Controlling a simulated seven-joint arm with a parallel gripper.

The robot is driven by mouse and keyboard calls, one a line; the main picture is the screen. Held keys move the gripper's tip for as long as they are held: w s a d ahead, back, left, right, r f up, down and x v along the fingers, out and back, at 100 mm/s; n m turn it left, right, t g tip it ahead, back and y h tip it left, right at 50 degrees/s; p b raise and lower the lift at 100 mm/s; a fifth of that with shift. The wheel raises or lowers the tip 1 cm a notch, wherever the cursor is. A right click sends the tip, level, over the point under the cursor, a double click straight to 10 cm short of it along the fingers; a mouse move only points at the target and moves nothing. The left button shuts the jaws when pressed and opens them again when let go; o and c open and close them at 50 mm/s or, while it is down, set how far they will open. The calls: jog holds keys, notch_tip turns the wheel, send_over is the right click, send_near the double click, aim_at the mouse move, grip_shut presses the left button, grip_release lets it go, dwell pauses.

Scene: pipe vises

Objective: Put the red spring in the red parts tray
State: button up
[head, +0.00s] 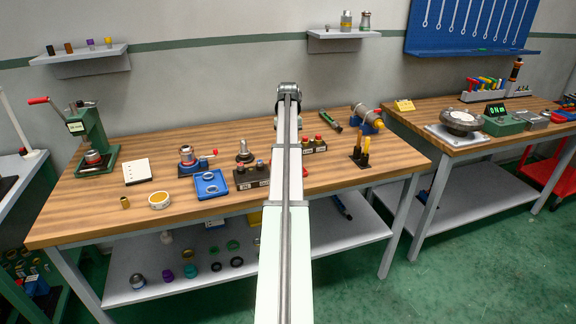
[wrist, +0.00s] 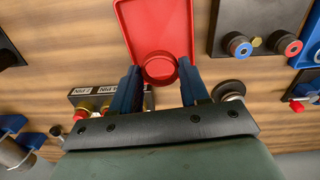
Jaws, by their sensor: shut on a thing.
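My gripper (wrist: 160,76) is shut on the red spring (wrist: 158,82), which shows in the wrist view as a short red ring between the two blue fingers. The red parts tray (wrist: 154,24) is at the top of the wrist view, and the spring overlaps its lower end in the picture. I cannot tell how far the spring is above the tray. In the head view my arm hides the gripper and the spring. A red edge of the tray (head: 304,171) shows just right of the arm.
A dark block with knobs (wrist: 262,28) is beside the tray, and a labelled block (wrist: 92,99) is on its other side. A blue tray (head: 211,190) with rings, a tape roll (head: 160,200) and a blue vise (head: 372,126) are on the wooden bench (head: 110,222). The front bench strip is mostly clear.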

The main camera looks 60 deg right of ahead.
jog(key=shift+f, duration=4.15)
jog(key=shift+f, duration=0.15)
jog(key=o, duration=1.2)
jog(key=shift+c, duration=0.2)
notch_tip(320, 180, up, 12)
jog(key=shift+r, duration=0.2)
